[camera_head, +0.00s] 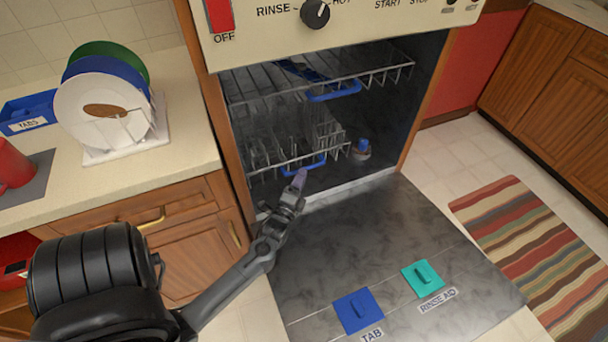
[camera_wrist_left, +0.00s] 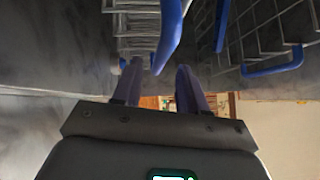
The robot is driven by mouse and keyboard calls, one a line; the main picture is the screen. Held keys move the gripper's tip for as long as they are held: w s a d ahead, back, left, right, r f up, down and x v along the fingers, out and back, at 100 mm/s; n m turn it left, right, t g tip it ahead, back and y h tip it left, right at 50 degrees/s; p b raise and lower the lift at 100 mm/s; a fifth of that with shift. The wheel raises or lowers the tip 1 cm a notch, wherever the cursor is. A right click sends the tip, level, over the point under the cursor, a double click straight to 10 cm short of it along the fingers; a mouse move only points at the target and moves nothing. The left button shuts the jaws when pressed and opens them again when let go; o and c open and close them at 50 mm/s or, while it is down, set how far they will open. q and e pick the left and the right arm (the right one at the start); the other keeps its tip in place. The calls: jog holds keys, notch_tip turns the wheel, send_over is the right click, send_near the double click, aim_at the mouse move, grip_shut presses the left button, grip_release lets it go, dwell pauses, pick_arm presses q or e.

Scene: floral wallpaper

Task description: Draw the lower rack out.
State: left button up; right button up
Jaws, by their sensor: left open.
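The lower rack (camera_head: 290,160) of white wire sits inside the open dishwasher, with a blue handle (camera_head: 303,167) on its front edge. My left gripper (camera_head: 298,182) is just in front of that handle, above the hinge side of the lowered door. In the left wrist view, my left gripper's two fingers (camera_wrist_left: 158,80) are apart with nothing clearly between them. A blue handle (camera_wrist_left: 170,35) lies just beyond their tips; I cannot tell whether they touch. My right gripper is not in view.
The upper rack (camera_head: 370,74) with its blue handle (camera_head: 335,92) is above. A blue-capped object (camera_head: 361,149) stands right of the lower rack. The lowered door (camera_head: 400,235) carries a blue tab lid (camera_head: 358,311) and a teal lid (camera_head: 423,278). Plates (camera_head: 100,108) stand on the left counter.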

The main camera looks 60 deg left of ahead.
pick_arm(q)
jog(key=shift+b+x, duration=0.4)
jog(key=shift+x, duration=1.2)
grip_shut()
